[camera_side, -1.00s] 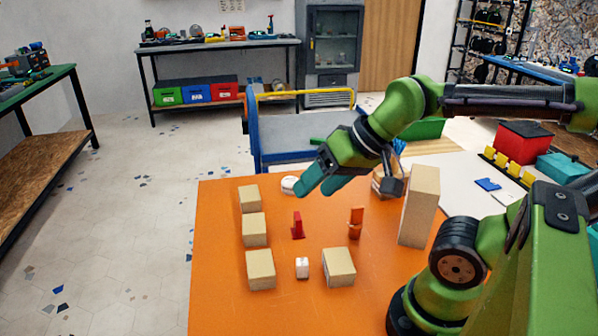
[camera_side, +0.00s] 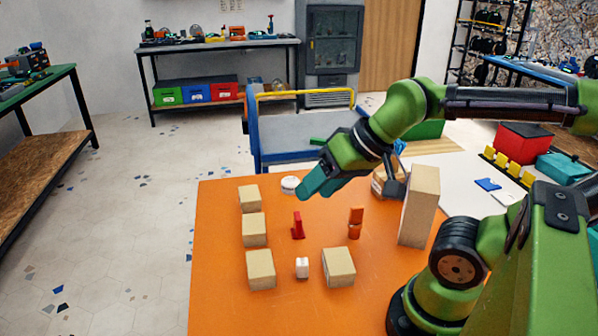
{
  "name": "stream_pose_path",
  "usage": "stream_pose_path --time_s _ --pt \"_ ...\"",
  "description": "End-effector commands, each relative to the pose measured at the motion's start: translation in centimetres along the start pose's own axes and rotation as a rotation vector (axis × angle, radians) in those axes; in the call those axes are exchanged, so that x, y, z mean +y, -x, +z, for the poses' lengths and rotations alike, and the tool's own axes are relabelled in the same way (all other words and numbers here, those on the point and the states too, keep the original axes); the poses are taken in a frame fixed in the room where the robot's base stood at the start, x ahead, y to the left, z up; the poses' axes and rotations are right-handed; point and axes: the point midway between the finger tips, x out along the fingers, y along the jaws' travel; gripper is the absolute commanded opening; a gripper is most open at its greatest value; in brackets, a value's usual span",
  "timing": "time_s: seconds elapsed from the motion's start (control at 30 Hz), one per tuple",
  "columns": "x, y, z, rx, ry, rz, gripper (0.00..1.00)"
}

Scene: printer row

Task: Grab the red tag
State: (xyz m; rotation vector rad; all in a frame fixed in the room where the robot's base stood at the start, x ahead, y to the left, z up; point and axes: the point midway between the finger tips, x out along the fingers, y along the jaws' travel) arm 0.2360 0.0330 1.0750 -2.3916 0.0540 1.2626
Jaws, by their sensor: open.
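The red tag (camera_side: 297,226) stands upright on the orange table (camera_side: 220,305), near the middle of the group of objects. My gripper (camera_side: 311,190) has teal fingers and hangs above the table, behind and slightly right of the red tag as seen here. It is open and apart from the tag, with nothing seen between its fingers. An orange piece (camera_side: 355,222) stands to the right of the red tag.
Wooden blocks (camera_side: 254,229) stand in a column left of the tag, and another block (camera_side: 339,267) is at front right. A tall block (camera_side: 419,206) stands at right.

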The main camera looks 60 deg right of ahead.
Motion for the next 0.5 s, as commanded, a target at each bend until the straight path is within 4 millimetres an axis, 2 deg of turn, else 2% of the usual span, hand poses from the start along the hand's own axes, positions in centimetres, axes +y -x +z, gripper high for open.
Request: stream_pose_path --time_s 0.3,0.4,0.5 --pt "0.1 -0.2 0.0 -0.007 -0.002 0.003 0.47" --pt "0.5 -1.1 0.0 -0.046 -0.019 0.021 0.47" --pt "1.1 -2.5 -1.3 -0.099 -0.051 0.055 0.47"
